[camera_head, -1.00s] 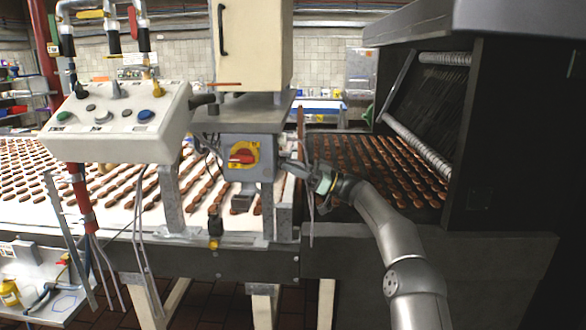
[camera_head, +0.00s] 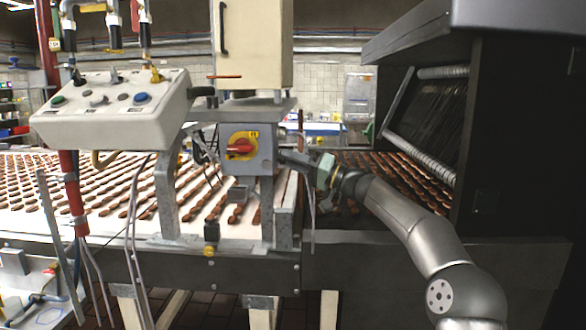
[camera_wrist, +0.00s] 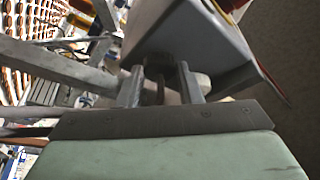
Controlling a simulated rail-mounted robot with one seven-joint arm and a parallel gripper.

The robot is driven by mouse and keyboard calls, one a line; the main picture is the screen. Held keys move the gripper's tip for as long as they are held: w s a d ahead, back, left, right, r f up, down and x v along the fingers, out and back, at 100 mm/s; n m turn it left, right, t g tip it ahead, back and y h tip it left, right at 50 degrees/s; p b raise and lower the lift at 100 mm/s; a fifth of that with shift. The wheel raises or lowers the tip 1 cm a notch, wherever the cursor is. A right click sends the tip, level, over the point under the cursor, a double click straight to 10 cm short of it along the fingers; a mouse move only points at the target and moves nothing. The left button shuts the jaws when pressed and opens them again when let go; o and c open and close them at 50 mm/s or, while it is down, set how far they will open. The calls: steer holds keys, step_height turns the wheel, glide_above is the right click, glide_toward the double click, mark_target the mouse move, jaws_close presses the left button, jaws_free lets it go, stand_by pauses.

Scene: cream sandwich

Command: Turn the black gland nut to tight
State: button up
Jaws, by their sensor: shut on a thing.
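A grey switch box (camera_head: 248,160) with a red rotary handle on a yellow plate (camera_head: 240,146) hangs under the machine's metal shelf. My gripper (camera_head: 286,157) reaches its right side from the right. The box also fills the upper middle of the wrist view (camera_wrist: 185,40). There the two fingers (camera_wrist: 161,84) point at the box face and stand on either side of a small dark part, the black gland nut (camera_wrist: 155,88). My gripper is shut on it. Fingers and box hide most of the nut, and its tightness cannot be told.
A white control console (camera_head: 110,110) stands at the left. A conveyor (camera_head: 95,195) with rows of brown biscuits runs behind the box. A metal post (camera_head: 267,210) stands just below the box, and thin cables (camera_head: 309,190) hang near my gripper. A dark machine housing (camera_head: 470,150) bounds the right.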

steer(key=m+h+p, duration=0.1)
steer(key=m+p, duration=0.2)
steer(key=m+h+p, duration=0.2)
steer(key=m+p, duration=0.1)
steer(key=m, duration=0.1)
steer(key=m+h+p, duration=0.1)
steer(key=m+p, duration=0.2)
steer(key=m, duration=0.1)
steer(key=shift+r+t, duration=0.3)
steer(key=shift+r, duration=0.05)
steer(key=shift+f+m+h, duration=0.1)
steer(key=shift+m+h, duration=0.2)
steer(key=o, duration=1)
steer(key=shift+s, duration=0.1)
